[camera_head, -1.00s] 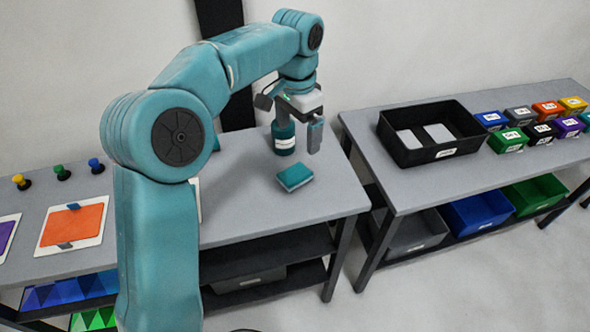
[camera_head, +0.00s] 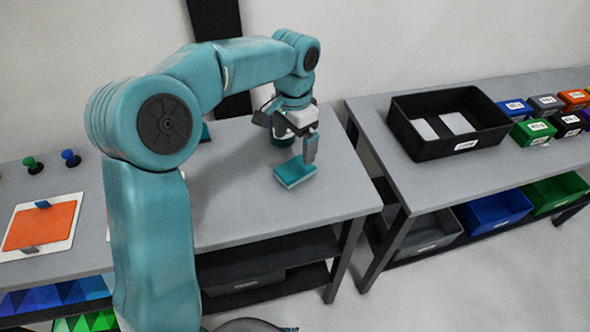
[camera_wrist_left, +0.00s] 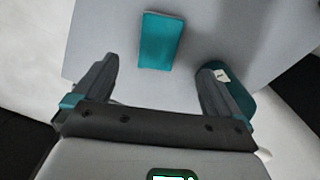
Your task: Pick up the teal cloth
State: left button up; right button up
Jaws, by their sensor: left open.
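The teal cloth (camera_head: 295,173), a small folded block with a paler edge, lies on the grey table near its right end. In the left wrist view the cloth (camera_wrist_left: 160,42) lies beyond and between the fingertips. My left gripper (camera_head: 300,152) is open and empty, just above and behind the cloth. In its wrist view the left gripper's (camera_wrist_left: 160,68) two dark fingers stand wide apart, with the cloth narrower than the gap. One finger overlaps the cloth in the head view, so contact cannot be told. My right gripper is not in view.
A teal bottle (camera_wrist_left: 235,88) stands beside one finger, partly hidden by it. A black tray (camera_head: 425,148) and several small coloured boxes stand on the right table (camera_head: 385,125). An orange card (camera_head: 40,227) lies at the left. The table around the cloth is mostly clear.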

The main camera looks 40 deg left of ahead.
aim_at(295, 166)
pick_arm(q)
jog(key=shift+f, duration=0.85)
jog(key=shift+s+f, duration=0.2)
jog(key=shift+f, duration=0.35)
jog(key=f, duration=0.4)
jog(key=shift+w+f, duration=0.2)
jog(key=shift+f, duration=0.15)
jog(key=shift+s+f, duration=0.1)
jog(key=shift+f, duration=0.15)
jog(key=c, duration=1.2)
jog(key=shift+r, duration=0.55)
notch_tip(295, 166, up, 19)
jog(key=shift+p, duration=1.15)
